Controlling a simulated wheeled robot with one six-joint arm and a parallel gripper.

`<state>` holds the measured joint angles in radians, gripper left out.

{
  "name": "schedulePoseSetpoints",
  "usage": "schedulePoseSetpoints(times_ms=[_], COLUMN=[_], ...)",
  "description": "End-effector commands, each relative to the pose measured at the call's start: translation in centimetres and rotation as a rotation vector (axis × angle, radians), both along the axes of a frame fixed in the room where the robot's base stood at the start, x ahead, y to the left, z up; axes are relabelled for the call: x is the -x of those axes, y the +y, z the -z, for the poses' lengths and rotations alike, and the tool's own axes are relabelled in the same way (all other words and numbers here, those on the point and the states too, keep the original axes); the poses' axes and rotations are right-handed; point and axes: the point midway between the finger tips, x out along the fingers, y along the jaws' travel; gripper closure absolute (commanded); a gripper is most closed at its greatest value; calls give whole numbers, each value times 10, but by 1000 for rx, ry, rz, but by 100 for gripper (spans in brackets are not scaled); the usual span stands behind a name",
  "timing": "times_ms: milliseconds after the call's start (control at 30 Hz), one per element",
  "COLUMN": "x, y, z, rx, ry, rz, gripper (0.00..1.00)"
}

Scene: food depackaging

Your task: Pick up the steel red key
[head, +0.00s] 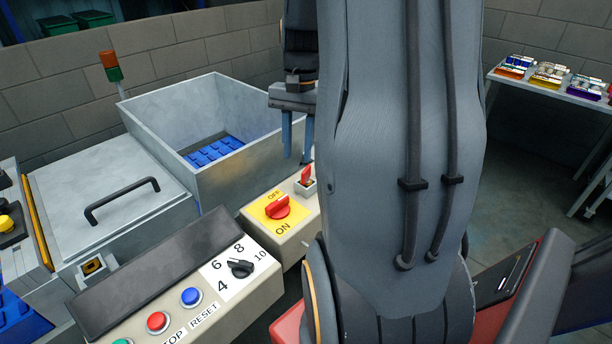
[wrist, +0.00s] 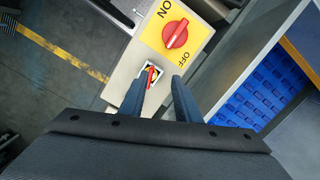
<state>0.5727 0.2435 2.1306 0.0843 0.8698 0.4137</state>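The red key (head: 306,176) stands in a small lock plate on top of the beige switch box (head: 301,219), beside the red rotary switch (head: 278,207). In the wrist view the red key (wrist: 150,76) shows between and just beyond the fingertips, nearer the left finger. My gripper (head: 297,158) is above the key with its fingers pointing down. In the wrist view my gripper (wrist: 156,80) is open, with a clear gap between the fingers and nothing held. The key's lower part is hidden in the lock.
A tall open metal bin (head: 180,118) with blue items inside stands behind and left of the switch box. A control panel (head: 175,290) with buttons and a dial is in front. A lidded machine (head: 125,215) is left. My arm blocks the head view's middle.

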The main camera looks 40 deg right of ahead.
Motion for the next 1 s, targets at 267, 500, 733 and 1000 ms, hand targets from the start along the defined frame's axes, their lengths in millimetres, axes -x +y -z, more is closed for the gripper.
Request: schedulePoseSetpoints(times_ms=[267, 500, 733, 1000], x=[8, 9, 10, 10], y=[-31, -27, -19, -18], z=[2, 24, 53, 71], rx=[-25, -24, -26, -22], ry=[27, 27, 28, 24], rz=[134, 132, 131, 130], gripper=[70, 70, 70, 70])
